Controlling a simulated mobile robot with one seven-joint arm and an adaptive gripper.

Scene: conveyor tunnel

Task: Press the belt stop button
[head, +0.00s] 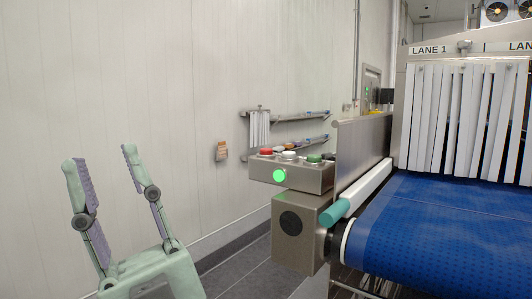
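A steel control box (262,172) stands at the near left corner of the conveyor. On its top are a red button (266,152), a white button (289,155) and a green button (314,157). The red button is at the left end; no labels are readable. A round green light (279,176) glows on the box's front face. My gripper (99,156) is at the lower left, pale green with purple finger pads. Its fingers point up and stand wide apart with nothing between them. It is left of the box, clear of the buttons.
The blue conveyor belt (440,235) runs right of the box toward white strip curtains (463,115) under a "LANE 1" sign. A white roller with a teal end (338,211) lies along its near side. Wall rails (290,116) are behind the box. Open space lies between gripper and box.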

